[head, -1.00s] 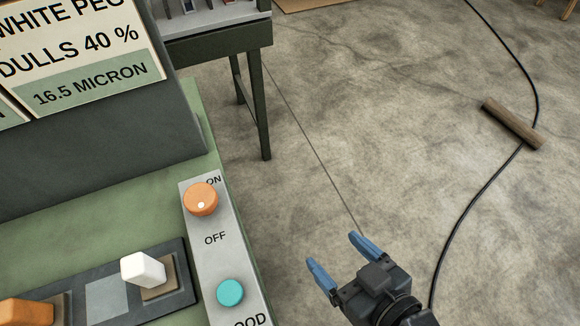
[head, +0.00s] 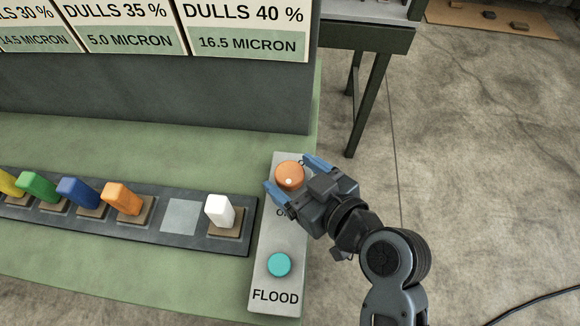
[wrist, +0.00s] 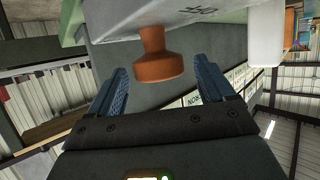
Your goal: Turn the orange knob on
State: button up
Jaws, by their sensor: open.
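The orange knob (head: 289,176) sits at the top of a pale grey panel (head: 262,283) on the green bench. A small white dot shows on its face. My gripper (head: 291,176) is open, with one blue finger to the left of the knob and one to its upper right in the head view. In the wrist view the knob (wrist: 156,58) lies between and just ahead of the two open fingers (wrist: 162,84), with space on both sides. I cannot tell whether either finger touches it. The ON and OFF labels are mostly hidden behind my gripper.
A teal button (head: 279,265) sits lower on the panel, above the word FLOOD. To the left, a dark rack (head: 150,230) holds a white peg (head: 220,211) and several coloured pegs. A dark signboard (head: 200,95) stands behind. Open concrete floor lies right.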

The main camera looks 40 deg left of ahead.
jog(key=shift+x, duration=0.95)
jog(key=shift+c, duration=0.2)
jog(key=c, duration=0.9)
